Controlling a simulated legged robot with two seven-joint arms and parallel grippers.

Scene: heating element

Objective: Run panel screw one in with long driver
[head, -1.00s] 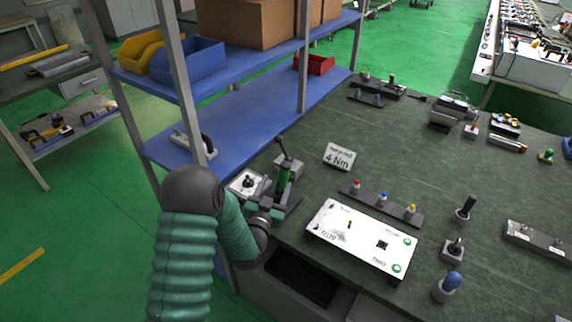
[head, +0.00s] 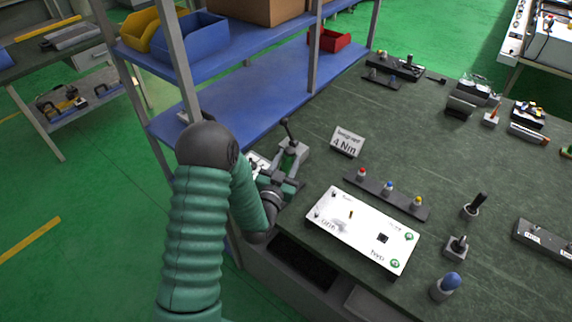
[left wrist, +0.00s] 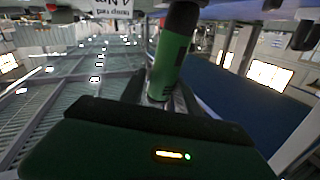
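The long driver (head: 289,150), with a green handle and dark top, stands in a grey holder at the table's left edge; the left wrist view shows its green handle (left wrist: 168,65) close up. My left gripper (head: 280,178) is low at the handle, with its fingers around or beside it; whether they are closed on it is unclear. The white panel (head: 340,240) lies to the right, with a small brass-coloured screw or pin (head: 351,215) upright on it. My right gripper is not in view.
A "4 Nm" sign (head: 347,142) stands beyond the driver. Posts with knobs (head: 446,286) stand right of the panel. A blue shelf (head: 235,100) rises on the left. The middle back of the table is fairly clear.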

